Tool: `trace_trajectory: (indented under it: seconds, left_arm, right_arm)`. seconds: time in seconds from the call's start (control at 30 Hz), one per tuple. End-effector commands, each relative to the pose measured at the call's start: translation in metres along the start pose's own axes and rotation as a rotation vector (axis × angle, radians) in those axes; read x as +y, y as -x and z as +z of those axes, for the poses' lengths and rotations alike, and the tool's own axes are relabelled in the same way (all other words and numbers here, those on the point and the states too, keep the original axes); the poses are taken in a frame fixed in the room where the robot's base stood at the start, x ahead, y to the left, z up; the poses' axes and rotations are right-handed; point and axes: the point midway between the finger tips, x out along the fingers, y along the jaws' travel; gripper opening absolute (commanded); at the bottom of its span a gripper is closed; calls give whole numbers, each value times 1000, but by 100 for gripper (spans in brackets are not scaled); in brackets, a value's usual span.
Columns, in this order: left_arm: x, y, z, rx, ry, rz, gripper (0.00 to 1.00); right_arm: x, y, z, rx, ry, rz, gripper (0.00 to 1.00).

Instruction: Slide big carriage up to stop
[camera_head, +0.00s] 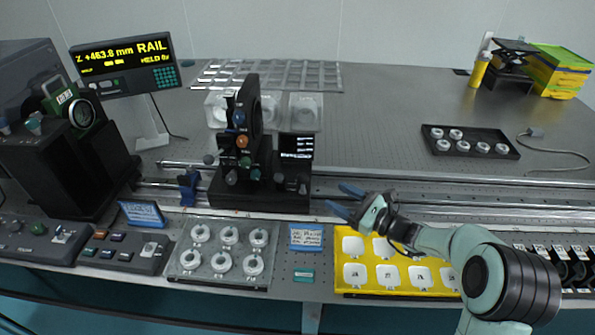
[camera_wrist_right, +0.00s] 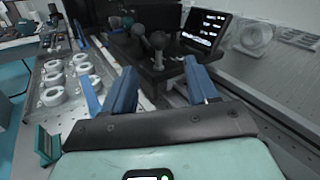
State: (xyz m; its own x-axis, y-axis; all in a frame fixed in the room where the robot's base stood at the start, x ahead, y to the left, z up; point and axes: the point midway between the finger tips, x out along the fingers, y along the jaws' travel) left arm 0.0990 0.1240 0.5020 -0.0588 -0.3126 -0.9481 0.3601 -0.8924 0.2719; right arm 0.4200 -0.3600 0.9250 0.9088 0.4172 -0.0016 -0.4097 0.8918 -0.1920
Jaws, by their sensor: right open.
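The big black carriage (camera_head: 240,200) sits on the long metal rail (camera_head: 420,192), with an upright black mount, coloured knobs and a small screen (camera_head: 295,146) on it. A small blue clamp-like piece (camera_head: 188,184), which may be the stop, stands on the rail just left of the carriage with a gap between them. My right gripper (camera_head: 346,200) is open and empty, right of the carriage and apart from it. In the right wrist view the open blue fingers (camera_wrist_right: 162,88) point toward the carriage (camera_wrist_right: 165,75) and its round knobs. My left gripper is not in view.
A grey tray of white rings (camera_head: 215,272) and a yellow tray (camera_head: 345,289) lie along the front edge. A black tray of rings (camera_head: 470,153) lies at the right. A display (camera_head: 125,65) reading +463.8 mm RAIL stands back left. The rail right of the gripper looks clear.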

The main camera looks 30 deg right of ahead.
Motion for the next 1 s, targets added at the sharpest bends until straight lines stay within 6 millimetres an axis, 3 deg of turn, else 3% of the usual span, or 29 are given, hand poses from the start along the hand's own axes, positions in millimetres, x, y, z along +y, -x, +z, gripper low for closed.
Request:
trace_trajectory:
  seconds: [0.4,0.6,1.0]
  left_arm:
    - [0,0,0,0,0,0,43]
    - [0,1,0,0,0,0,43]
    - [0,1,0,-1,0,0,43]
  right_arm:
    - [2,-84,0,-3,-2,4,58]
    - [2,-114,0,-2,-1,4,58]
    - [1,-126,0,-1,-1,1,58]
